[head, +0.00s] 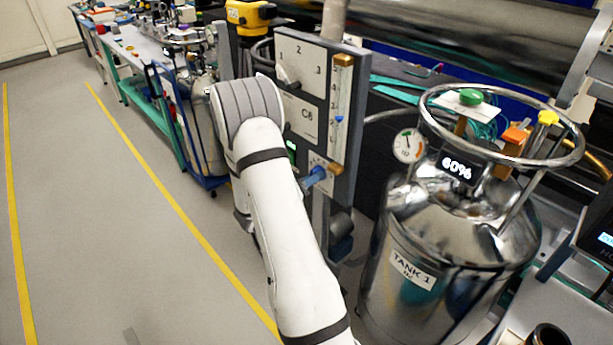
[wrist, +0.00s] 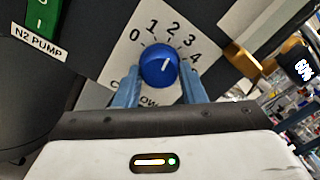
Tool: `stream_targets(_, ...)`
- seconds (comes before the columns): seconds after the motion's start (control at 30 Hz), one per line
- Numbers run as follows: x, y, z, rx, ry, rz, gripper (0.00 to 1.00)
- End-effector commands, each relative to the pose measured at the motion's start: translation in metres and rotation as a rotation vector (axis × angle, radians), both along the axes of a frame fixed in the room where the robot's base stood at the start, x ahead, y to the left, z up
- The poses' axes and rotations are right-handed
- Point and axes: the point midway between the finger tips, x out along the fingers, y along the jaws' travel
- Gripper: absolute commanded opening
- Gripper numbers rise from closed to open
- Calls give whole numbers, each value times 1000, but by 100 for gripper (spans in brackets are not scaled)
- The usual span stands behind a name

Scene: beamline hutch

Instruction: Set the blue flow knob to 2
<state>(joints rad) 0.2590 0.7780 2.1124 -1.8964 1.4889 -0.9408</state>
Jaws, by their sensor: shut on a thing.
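The round blue flow knob (wrist: 158,68) sits on a white dial plate (wrist: 212,58) marked 0 to 4 in the wrist view. In the head view my gripper (head: 314,178) reaches the lower part of the upright panel (head: 352,130), and my arm hides some of that panel.
A green switch (wrist: 43,18) labelled N2 PUMP is left of the dial. On the same panel above are a 1-2-3 selector (head: 288,76) and a gauge tube (head: 339,100). A steel tank (head: 420,260) labelled TANK 1 stands close on the right. Floor at left is clear.

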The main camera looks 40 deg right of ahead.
Motion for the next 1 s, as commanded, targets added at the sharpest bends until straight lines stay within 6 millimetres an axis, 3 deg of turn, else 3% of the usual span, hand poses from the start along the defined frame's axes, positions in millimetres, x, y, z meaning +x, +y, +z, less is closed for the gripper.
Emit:
stream_targets(0.73,-1,-1,1,-8,81,-5,14)
stream_targets(0.77,-1,-1,1,-8,81,-5,39)
stream_targets(1.0,0,0,0,-7,81,-2,59)
